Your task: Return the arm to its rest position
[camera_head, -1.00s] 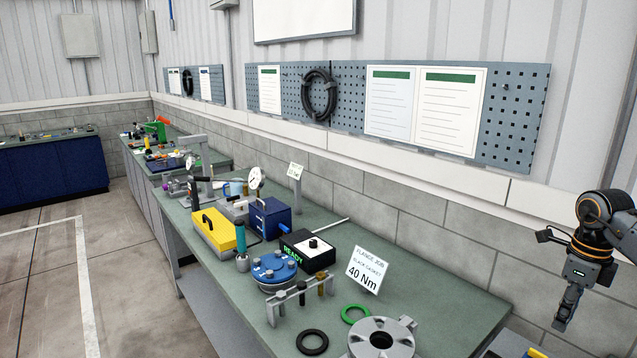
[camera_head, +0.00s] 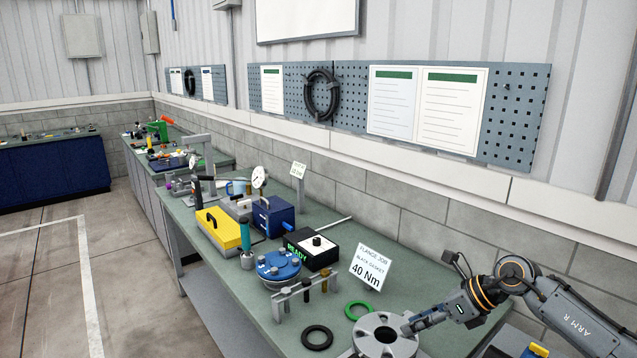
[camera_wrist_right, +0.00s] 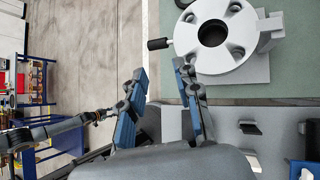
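My right gripper (camera_head: 408,325) reaches in from the right in the head view, low beside the grey flange (camera_head: 372,342). In the right wrist view its two blue-padded fingers (camera_wrist_right: 160,78) are spread with nothing between them. The grey flange (camera_wrist_right: 236,58) lies on the bench beyond the fingertips there, apart from them as far as I can tell. My left gripper is not in the head view. What looks like my left arm's end (camera_wrist_right: 98,116) shows small at the left of the right wrist view; its fingers are too small to read.
The green bench (camera_head: 440,262) carries a black ring (camera_head: 317,327), a green ring (camera_head: 371,306), a bolt rack (camera_head: 290,290), a blue flange (camera_head: 277,261), a black READY box (camera_head: 320,257) and a 40 Nm sign (camera_head: 370,267). The wall stands behind; open floor lies left.

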